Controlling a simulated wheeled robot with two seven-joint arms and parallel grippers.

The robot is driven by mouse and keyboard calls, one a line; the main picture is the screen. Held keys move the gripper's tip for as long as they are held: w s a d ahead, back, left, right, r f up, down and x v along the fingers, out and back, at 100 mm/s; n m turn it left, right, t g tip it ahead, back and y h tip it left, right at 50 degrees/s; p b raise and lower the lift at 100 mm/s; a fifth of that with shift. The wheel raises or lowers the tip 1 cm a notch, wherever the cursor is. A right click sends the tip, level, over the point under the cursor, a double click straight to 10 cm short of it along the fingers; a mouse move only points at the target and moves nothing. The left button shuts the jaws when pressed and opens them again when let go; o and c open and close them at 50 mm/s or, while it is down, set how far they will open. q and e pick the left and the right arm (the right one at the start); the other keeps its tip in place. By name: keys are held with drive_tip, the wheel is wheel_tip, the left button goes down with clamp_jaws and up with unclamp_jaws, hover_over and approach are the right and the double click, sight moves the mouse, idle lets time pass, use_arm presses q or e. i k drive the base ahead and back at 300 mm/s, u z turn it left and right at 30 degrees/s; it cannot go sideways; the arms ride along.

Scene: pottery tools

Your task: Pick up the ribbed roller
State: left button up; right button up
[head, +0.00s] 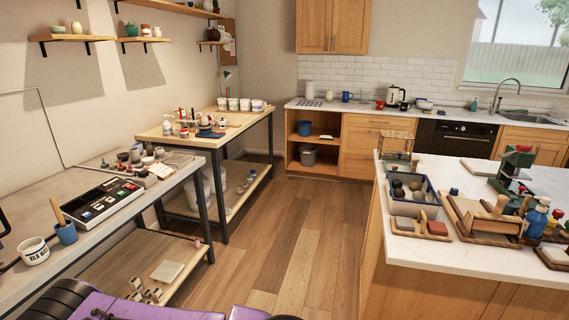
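I cannot single out the ribbed roller for certain at this size. The white-topped island at the right bears a wooden tray (462,226) with wooden, roller-like tools (488,222) in it, but I cannot make out any ribs. A smaller wooden holder (418,229) with small pieces stands left of it. Neither of my grippers can be made out in the head view. Purple parts of my own body show at the bottom edge.
A blue-rimmed bin (411,209) with dark round items and a green press (513,172) stand on the island (440,262). At the left are a grey bench (40,260) and a wooden worktable (155,135). The wooden floor (290,230) between them is clear.

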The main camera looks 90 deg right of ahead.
sight(415, 161)
drive_tip(key=z, duration=0.05)
drive_tip(key=i, duration=0.15)
drive_tip(key=z, duration=3.85)
